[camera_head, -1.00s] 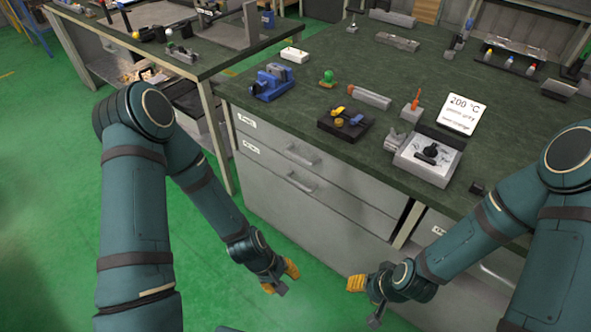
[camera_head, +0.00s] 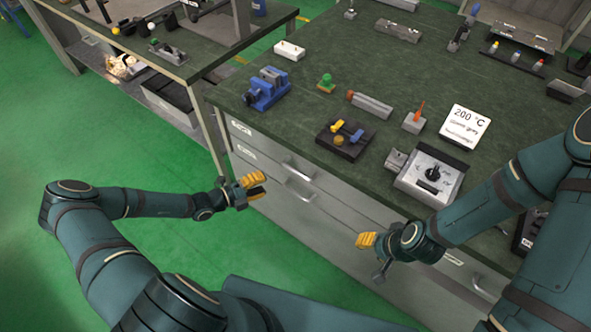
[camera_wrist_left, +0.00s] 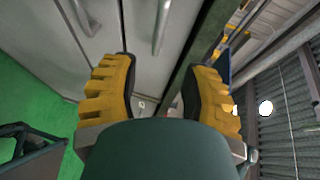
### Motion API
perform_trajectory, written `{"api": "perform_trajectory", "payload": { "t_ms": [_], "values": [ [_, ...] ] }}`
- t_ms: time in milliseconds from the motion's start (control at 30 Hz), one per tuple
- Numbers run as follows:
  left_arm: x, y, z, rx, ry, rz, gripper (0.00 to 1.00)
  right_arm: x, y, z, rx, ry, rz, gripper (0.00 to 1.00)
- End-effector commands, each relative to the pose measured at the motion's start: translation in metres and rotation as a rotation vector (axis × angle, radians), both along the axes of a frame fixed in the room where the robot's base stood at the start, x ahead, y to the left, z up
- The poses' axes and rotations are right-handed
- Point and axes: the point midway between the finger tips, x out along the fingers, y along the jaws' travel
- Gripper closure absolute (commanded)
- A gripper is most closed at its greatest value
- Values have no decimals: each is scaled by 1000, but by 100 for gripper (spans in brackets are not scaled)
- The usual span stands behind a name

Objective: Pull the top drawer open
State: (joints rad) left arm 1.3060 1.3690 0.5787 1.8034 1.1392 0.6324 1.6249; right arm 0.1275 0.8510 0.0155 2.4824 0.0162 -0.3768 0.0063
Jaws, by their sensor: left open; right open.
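The top drawer (camera_head: 262,150) is the upper light grey front under the green worktop, and it looks shut. Its bar handle (camera_head: 298,170) is just right of my left gripper (camera_head: 255,184), which is open and empty in front of the cabinet, apart from the handle. In the left wrist view the top drawer's handle (camera_wrist_left: 162,25) lies ahead between the spread yellow fingers. The lower drawer's handle (camera_wrist_left: 85,18) is to its left. My right gripper (camera_head: 366,240) is open and empty, in front of the cabinet further right.
The worktop (camera_head: 300,110) overhangs just above the drawers. It carries a blue vise (camera_head: 266,88), a black block with yellow parts (camera_head: 345,138) and a grey heater box (camera_head: 430,178). Green floor (camera_head: 150,240) is free to the left.

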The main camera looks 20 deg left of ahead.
Motion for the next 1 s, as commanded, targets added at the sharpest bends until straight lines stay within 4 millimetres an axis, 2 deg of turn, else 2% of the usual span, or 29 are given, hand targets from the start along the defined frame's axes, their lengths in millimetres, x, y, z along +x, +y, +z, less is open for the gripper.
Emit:
{"api": "perform_trajectory", "payload": {
  "t_ms": [600, 800, 1000],
  "values": [
    [78, -76, -20, 2, -2, -7, 54, -2, 0, -6, 1, 4, 4, 53],
    [91, -87, -23, 4, -1, -7, 54, -2, 1, -8, 1, 5, 5, 53],
    [94, -90, -24, 5, 0, -6, 54, -2, 1, -8, 1, 5, 5, 53]
  ]
}}
